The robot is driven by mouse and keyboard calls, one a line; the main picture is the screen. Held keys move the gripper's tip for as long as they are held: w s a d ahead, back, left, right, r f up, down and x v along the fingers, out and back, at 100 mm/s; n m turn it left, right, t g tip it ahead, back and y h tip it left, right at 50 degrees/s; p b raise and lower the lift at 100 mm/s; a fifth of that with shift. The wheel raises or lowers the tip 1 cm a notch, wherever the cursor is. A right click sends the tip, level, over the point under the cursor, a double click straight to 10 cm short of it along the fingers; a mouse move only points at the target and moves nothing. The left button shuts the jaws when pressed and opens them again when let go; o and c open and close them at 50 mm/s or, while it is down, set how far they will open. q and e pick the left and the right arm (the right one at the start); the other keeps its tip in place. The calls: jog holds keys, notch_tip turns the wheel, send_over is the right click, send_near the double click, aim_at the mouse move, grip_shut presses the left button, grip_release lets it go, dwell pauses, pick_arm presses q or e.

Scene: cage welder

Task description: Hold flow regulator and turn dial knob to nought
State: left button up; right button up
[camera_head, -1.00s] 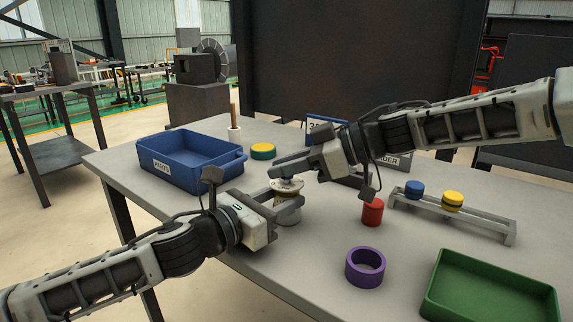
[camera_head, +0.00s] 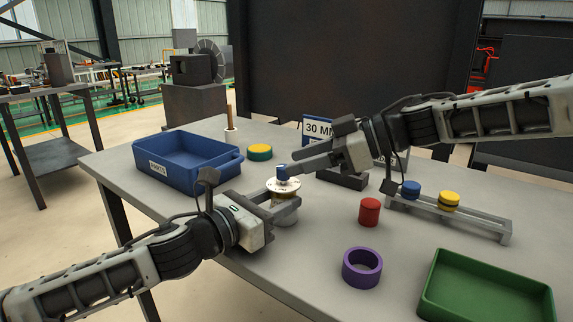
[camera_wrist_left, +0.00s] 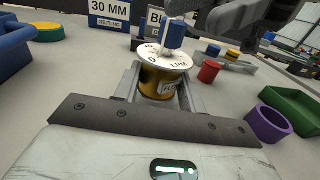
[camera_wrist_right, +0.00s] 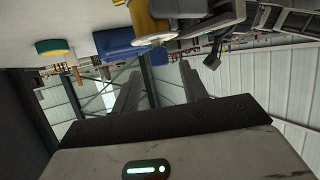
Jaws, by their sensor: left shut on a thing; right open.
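The flow regulator (camera_head: 284,209) stands on the table, a brass-coloured cylinder with a white marked dial plate on top. It also shows in the left wrist view (camera_wrist_left: 160,84), where a 0 and "LPM" are readable on the plate. A blue dial knob (camera_head: 282,172) rises from the plate's centre; it also shows in the left wrist view (camera_wrist_left: 175,36). My left gripper (camera_head: 285,206) is shut on the regulator's body. My right gripper (camera_head: 303,167) is open, to the right of the knob. Whether a finger touches the knob I cannot tell.
A blue parts bin (camera_head: 190,160) stands at left, with a green-yellow disc (camera_head: 259,152) near it. A red cylinder (camera_head: 369,211), a purple ring (camera_head: 362,268), a grey rack (camera_head: 450,217) with blue and yellow pieces, and a green tray (camera_head: 486,290) lie at right.

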jog(key=v, duration=0.7)
jog(key=shift+d, duration=0.4)
jog(key=shift+s+r, duration=0.1)
jog(key=shift+r, duration=0.05)
pick_arm(q)
jog(key=o, duration=1.3)
jog(key=shift+c, duration=0.2)
jog(key=shift+v, duration=3.55)
jog(key=shift+o, duration=0.3)
